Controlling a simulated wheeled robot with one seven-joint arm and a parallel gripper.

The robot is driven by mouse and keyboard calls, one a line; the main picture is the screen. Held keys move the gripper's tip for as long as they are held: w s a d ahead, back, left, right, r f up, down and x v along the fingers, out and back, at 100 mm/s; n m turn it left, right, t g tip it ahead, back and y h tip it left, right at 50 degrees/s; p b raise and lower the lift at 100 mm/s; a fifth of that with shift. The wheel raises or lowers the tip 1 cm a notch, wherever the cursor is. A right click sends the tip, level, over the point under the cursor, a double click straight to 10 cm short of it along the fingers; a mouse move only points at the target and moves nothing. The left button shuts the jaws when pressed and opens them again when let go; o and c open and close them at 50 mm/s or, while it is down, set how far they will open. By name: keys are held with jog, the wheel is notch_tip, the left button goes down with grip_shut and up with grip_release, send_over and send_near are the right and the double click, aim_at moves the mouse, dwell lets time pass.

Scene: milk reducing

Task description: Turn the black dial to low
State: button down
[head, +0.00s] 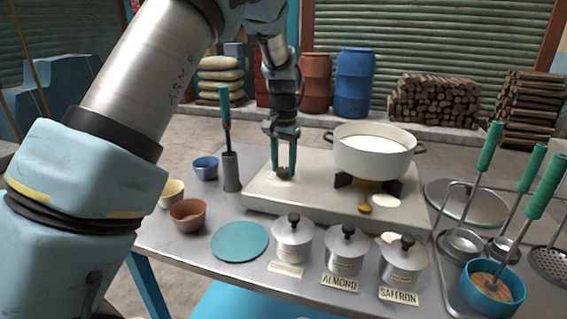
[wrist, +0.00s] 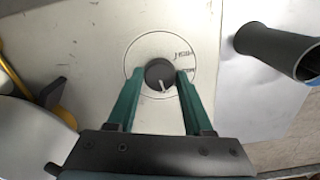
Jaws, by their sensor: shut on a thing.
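The black dial (wrist: 159,74) is round with a light pointer mark and sits inside a thin circle on the pale stove top (wrist: 90,40). In the wrist view its pointer aims toward the bottom of the picture, slightly right. Labels stand on the right of the circle; they are too small to read surely. My gripper (wrist: 158,84) has its green fingers on either side of the dial and is shut on it. In the head view my gripper (head: 285,168) points down at the left part of the stove (head: 310,180), and the dial (head: 283,172) is partly hidden between the fingers.
A white pot of milk (head: 374,152) stands on the burner right of my gripper. A grey holder (head: 231,172) with a green-handled tool stands close on the left. Several lidded tins (head: 346,250) line the front. A teal disc (head: 239,242) lies on the table.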

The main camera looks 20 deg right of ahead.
aim_at(283, 169)
jog(key=n+p, duration=0.2)
jog(key=n, duration=0.4)
jog(key=shift+p, duration=0.3)
dwell(0.4)
jog(key=shift+c, duration=1.5)
grip_release()
jog(key=shift+r, duration=0.1)
notch_tip(283, 169, up, 11)
jog(key=b, duration=0.1)
jog(key=shift+b, duration=0.35)
jog(key=shift+f, duration=0.2)
